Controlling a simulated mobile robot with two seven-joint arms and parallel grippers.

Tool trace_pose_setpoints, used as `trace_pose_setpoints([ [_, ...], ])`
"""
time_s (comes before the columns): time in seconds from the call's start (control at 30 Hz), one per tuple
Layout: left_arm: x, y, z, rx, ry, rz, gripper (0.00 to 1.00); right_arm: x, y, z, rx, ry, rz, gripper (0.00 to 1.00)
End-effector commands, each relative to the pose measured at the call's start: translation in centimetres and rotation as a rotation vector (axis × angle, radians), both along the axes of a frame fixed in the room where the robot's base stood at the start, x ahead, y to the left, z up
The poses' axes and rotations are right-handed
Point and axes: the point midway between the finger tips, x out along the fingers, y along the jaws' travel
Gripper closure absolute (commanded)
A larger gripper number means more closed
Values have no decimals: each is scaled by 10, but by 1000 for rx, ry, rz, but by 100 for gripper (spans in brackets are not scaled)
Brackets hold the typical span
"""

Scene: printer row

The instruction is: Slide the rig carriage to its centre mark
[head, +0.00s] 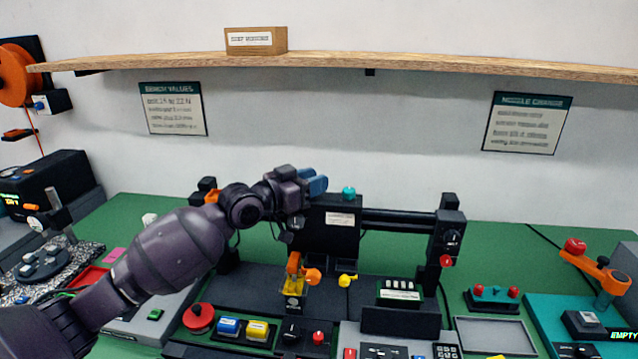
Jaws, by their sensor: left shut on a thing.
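The rig carriage (341,240) is a dark block with a white label, sitting on the black horizontal rail (400,219) of the rig. A teal knob (349,192) shows at its top. My left gripper (312,186), with blue fingers, reaches in from the left and is shut at the upper left of the carriage. The exact grip point is hidden behind the fingers and wrist. The left part of the rail is mostly covered by my arm. I cannot make out a centre mark. My right gripper is out of view.
The rig's right post (447,240) carries a black dial and a red knob. Below stand an orange-and-yellow fixture (296,282), a red round button (199,317) and several control boxes. A wooden shelf (380,62) runs above. Free rail shows right of the carriage.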

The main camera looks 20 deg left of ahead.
Motion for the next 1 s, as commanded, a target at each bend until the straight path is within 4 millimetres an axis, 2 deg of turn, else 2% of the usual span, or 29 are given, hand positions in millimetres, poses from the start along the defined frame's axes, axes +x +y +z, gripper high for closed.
trace_pose_setpoints([
  [0.17, 0, -1, -3, 0, 8, -1, 100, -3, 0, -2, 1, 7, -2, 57],
  [0.2, 0, -1, -3, 0, 8, -1, 62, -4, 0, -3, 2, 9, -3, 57],
  [0.3, 0, -1, -2, 0, 6, -1, 47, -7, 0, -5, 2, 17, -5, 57],
  [0.33, 0, -1, -2, 1, 5, -1, 45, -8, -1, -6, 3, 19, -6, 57],
  [0.67, -3, 1, -1, 0, 2, 0, 45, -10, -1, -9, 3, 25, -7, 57],
  [0.83, -19, 11, -2, 2, 2, 1, 45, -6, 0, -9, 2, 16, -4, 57],
  [1.0, -46, 25, -3, 4, 5, 1, 45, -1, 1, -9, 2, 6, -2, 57],
])
